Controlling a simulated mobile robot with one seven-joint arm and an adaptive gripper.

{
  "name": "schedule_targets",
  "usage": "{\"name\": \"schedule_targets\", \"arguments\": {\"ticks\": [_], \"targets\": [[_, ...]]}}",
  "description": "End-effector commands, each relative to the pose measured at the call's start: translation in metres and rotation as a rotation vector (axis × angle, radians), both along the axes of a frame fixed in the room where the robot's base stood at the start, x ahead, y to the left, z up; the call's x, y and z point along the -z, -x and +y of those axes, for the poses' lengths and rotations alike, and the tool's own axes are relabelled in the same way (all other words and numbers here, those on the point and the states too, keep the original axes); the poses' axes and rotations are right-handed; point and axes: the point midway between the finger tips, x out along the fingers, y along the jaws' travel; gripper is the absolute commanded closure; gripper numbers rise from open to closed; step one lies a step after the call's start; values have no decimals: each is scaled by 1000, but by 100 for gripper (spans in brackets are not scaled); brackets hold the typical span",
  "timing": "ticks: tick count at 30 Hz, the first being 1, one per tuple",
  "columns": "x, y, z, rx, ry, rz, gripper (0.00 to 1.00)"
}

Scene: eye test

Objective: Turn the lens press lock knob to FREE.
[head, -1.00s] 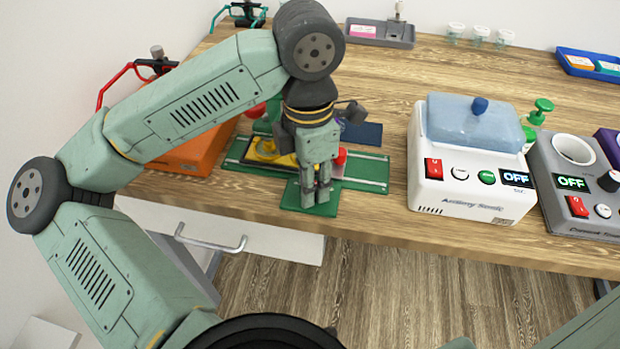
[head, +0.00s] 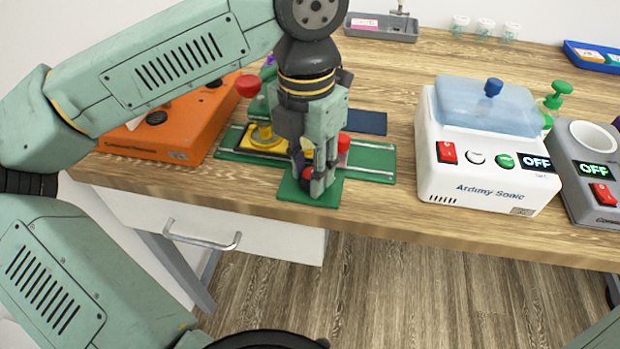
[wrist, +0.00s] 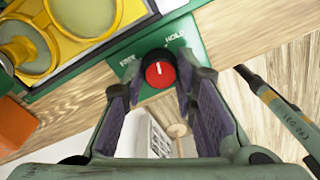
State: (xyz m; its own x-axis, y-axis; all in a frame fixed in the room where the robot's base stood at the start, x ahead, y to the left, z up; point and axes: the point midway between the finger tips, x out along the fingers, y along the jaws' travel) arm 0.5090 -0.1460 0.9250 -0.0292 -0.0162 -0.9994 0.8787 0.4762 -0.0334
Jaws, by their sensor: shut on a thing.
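The lens press (head: 378,160) is a green base with a yellow frame (head: 262,140) at the table's front edge. Its lock knob (wrist: 160,75) is red and round with a white mark, on a green plate (head: 330,190). In the wrist view the label FREE (wrist: 129,62) is left of the knob and HOLD (wrist: 175,38) is at its upper right. The white mark points up the picture, between the two labels. My gripper (head: 310,180) points down at the plate. In the wrist view its two fingers are on either side of the knob, shut on it.
An orange device (head: 185,125) stands left of the press. A white cleaner box (head: 470,185) with a blue lid and a grey device (head: 575,165) stand to the right, with OFF displays. Bare wood (head: 405,100) lies between press and cleaner. A drawer (head: 270,240) is below.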

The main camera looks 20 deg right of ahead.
Motion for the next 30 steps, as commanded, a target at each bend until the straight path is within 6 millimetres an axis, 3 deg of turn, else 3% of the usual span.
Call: {"name": "schedule_targets", "arguments": {"ticks": [30], "targets": [[0, 2, -1, -925, 0, 0, 100]]}}
